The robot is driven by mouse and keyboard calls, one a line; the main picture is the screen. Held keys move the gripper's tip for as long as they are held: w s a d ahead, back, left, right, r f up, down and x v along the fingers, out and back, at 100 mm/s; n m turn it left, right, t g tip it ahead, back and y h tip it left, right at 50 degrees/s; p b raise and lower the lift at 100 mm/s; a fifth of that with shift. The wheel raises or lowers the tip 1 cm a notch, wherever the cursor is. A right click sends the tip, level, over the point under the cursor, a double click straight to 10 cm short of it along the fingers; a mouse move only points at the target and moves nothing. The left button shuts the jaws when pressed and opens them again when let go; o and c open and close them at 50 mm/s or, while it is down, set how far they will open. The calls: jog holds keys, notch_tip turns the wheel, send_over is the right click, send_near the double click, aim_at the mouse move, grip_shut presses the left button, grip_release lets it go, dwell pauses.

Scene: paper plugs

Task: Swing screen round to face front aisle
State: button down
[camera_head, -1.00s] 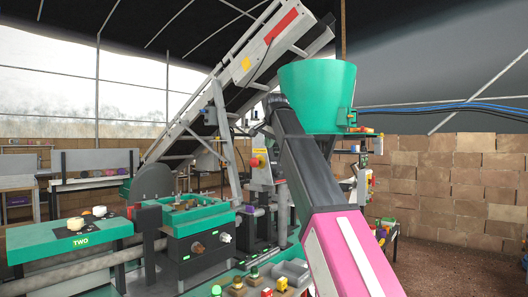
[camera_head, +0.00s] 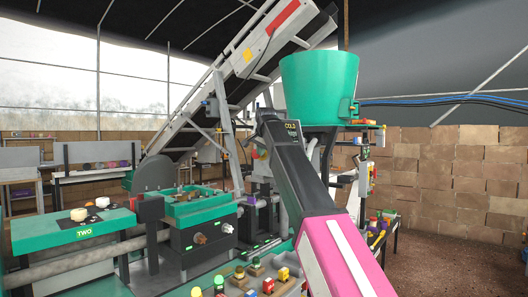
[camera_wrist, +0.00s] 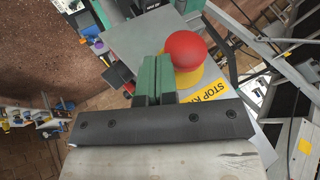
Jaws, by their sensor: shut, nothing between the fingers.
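A small dark screen (camera_head: 291,128) with yellow and white lettering shows in the head view, just right of my arm's far end, under the green hopper. A dark edge with small lettering, perhaps the same screen (camera_wrist: 152,4), is at the top of the wrist view. My gripper (camera_wrist: 155,62) shows there with its green fingers shut together and empty. They are over a grey box, just left of a red stop button (camera_wrist: 186,49) on a yellow collar. Whether they touch the box, I cannot tell. In the head view my wrist hides the fingers.
The green hopper (camera_head: 319,88) stands right behind my arm, and a sloping conveyor (camera_head: 245,75) rises behind on the left. Green-topped machine units (camera_head: 72,229) fill the left front. Coloured buttons line the near edge. Open floor (camera_head: 470,240) lies to the right.

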dwell(0.3)
jog(key=w+a+m+h, duration=0.5)
jog(key=w+a+m, duration=0.35)
jog(key=w, duration=0.35)
jog(key=w+m+g+h, duration=0.1)
jog(key=w+m, duration=0.1)
jog(key=w, duration=0.9)
jog(key=shift+w+a, duration=0.3)
jog(key=shift+a, duration=0.1)
